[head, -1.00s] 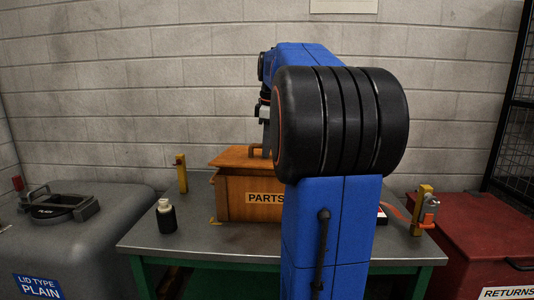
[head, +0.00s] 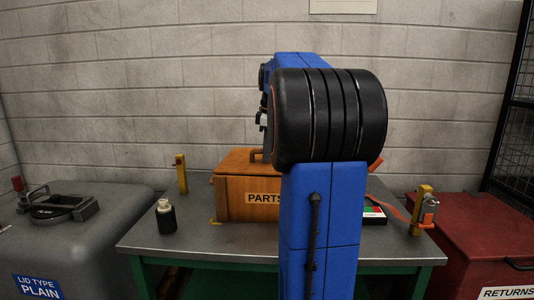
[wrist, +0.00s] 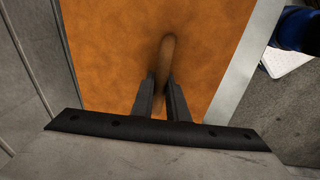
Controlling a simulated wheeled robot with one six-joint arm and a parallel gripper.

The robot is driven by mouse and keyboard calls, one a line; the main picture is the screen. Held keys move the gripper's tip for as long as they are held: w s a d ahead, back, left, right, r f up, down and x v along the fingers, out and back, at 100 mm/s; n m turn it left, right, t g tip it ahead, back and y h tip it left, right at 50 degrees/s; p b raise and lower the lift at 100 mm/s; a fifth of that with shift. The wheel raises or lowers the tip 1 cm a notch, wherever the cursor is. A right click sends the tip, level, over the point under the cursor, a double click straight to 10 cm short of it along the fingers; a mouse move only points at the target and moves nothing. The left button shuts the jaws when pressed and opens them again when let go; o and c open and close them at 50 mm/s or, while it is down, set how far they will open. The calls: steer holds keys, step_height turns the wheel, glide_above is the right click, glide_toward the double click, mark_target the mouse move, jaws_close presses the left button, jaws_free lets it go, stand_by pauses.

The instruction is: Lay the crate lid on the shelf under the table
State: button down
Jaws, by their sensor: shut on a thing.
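The wooden crate (head: 236,198) marked PARTS stands on the metal table (head: 190,240). Its orange-brown lid (head: 236,161) lies on top, with a curved wooden handle (head: 256,154). The lid fills most of the wrist view (wrist: 110,50), with the handle (wrist: 166,55) in the middle. My gripper (wrist: 162,97) is shut on the lid handle, one finger on each side. In the head view my arm hides the right part of the crate and most of the gripper. The shelf under the table is mostly out of sight.
A dark bottle (head: 166,217) stands left of the crate. A grey bin (head: 100,235) labelled LID TYPE PLAIN is at left, a red RETURNS bin (head: 465,245) at right.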

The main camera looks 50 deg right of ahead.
steer(key=c, duration=1.7)
jaws_free()
steer(key=shift+f, duration=0.1)
steer(key=shift+c, duration=0.2)
steer(key=shift+f, duration=0.1)
step_height(320, 180, up, 17)
steer(key=s, duration=0.2)
steer(key=shift+s+a, duration=0.15)
steer(key=shift+a, duration=0.3)
